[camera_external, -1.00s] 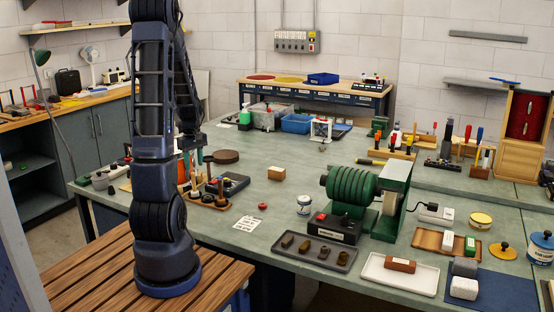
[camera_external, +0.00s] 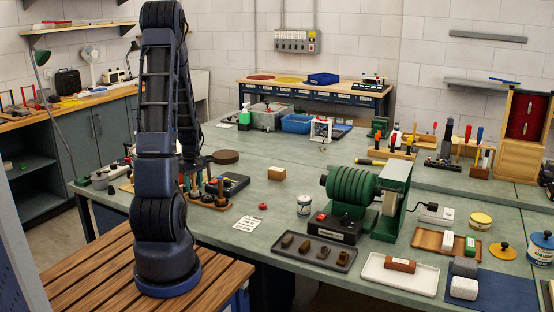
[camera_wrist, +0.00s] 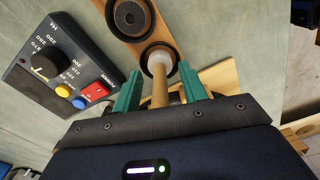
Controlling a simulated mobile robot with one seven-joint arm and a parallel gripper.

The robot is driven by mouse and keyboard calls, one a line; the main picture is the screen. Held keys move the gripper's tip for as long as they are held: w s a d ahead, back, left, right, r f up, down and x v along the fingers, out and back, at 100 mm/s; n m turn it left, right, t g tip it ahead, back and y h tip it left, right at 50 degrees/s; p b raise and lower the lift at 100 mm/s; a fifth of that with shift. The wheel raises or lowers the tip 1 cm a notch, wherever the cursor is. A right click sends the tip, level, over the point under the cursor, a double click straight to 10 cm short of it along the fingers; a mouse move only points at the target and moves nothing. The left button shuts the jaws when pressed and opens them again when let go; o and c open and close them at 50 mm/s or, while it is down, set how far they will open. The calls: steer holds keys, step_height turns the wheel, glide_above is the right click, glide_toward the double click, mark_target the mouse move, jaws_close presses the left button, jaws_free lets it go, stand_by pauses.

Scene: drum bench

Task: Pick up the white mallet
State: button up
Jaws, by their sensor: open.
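A pale wooden shaft (camera_wrist: 159,92) with a whitish part (camera_wrist: 157,62) at its far end, which looks like the white mallet, shows in the wrist view. The whitish part sits within a black ring of a wooden rack (camera_wrist: 140,40). My gripper (camera_wrist: 161,84) is open, with one teal finger on each side of the shaft. A gap shows on the left; I cannot tell whether the right finger touches. In the external view my gripper (camera_external: 194,184) is low at the rack (camera_external: 217,204), and the mallet cannot be made out there.
A dark control box (camera_wrist: 62,72) with a knob and coloured buttons lies left of the rack in the wrist view. Another rack place holds a dark round piece (camera_wrist: 130,17). A brown disc (camera_external: 226,156) lies behind.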

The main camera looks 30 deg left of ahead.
steer(key=shift+f, duration=0.25)
steer(key=shift+c, duration=0.2)
jaws_close()
